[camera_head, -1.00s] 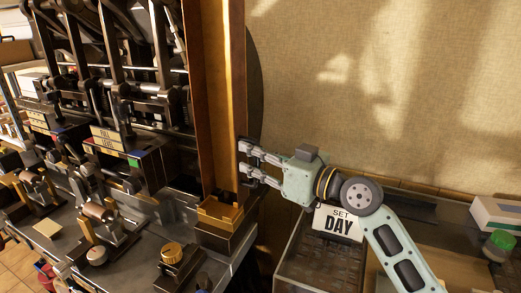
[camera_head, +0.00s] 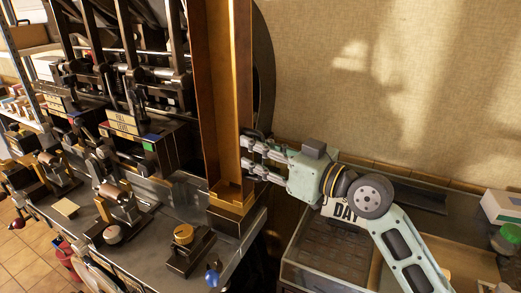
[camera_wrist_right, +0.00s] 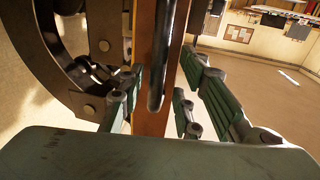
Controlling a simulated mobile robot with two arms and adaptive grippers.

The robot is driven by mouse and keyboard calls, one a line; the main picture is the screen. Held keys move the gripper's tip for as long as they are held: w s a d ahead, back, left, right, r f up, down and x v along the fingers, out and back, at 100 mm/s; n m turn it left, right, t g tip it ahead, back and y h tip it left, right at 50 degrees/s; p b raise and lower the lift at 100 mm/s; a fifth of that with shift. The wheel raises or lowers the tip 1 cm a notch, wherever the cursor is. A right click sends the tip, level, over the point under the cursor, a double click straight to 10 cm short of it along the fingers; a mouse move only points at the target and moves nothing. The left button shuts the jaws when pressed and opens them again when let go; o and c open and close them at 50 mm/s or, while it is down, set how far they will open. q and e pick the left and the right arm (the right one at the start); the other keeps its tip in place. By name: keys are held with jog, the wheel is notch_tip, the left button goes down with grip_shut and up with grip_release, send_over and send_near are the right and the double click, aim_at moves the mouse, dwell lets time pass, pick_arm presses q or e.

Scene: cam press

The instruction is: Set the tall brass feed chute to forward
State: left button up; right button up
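The tall brass feed chute (camera_head: 218,95) stands upright at the right end of the dark press in the head view. Its stepped brass foot (camera_head: 232,197) rests at the bench corner. My right gripper (camera_head: 248,158) reaches in from the right, its fingers at the chute's right edge. In the right wrist view the fingers (camera_wrist_right: 158,105) are spread on either side of a dark upright bar (camera_wrist_right: 168,60) in front of the chute's brown edge (camera_wrist_right: 143,50). Gaps show beside the bar, and whether a finger touches it is unclear. My left gripper is not in view.
A dark round wheel (camera_head: 264,75) sits behind the chute. A glass-sided case (camera_head: 335,265) with a "DAY" sign (camera_head: 345,212) lies below my right arm. A knobbed block (camera_head: 187,250) stands on the bench front. The wall (camera_head: 390,80) at right is bare.

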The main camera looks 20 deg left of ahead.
jog(key=v, duration=1.2)
jog(key=shift+f, duration=0.15)
